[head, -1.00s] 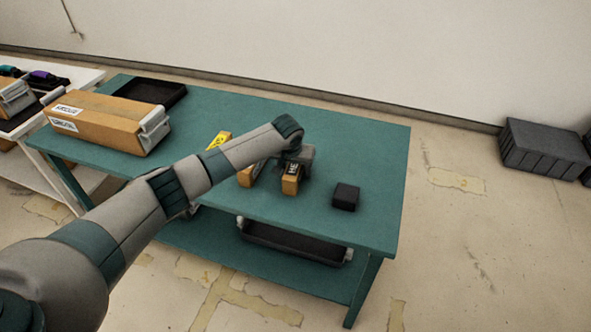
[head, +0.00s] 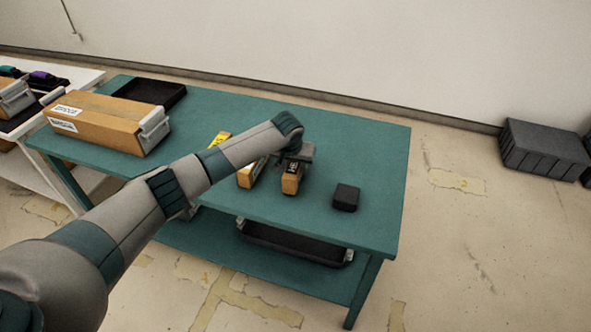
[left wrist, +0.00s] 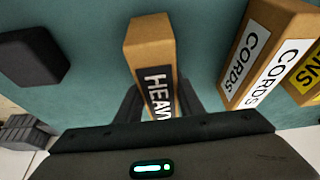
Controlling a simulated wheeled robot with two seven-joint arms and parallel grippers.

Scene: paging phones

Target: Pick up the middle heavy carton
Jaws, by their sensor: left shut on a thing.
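The heavy carton (head: 291,183) is a narrow brown box with a black label reading "HEAV" in the left wrist view (left wrist: 150,42). My left gripper (head: 297,163) is over it, with its dark fingers (left wrist: 158,103) on both sides of the carton, shut on it. I cannot tell whether the carton is clear of the table. My forearm hides part of the area behind it. My right gripper is not in view.
A carton marked "CORDS" (left wrist: 262,45) and a yellow-labelled carton (head: 221,139) stand close beside. A black block (head: 346,198) is on the other side. The teal table (head: 370,150) also bears a long brown box (head: 105,122) and a black tray (head: 150,91).

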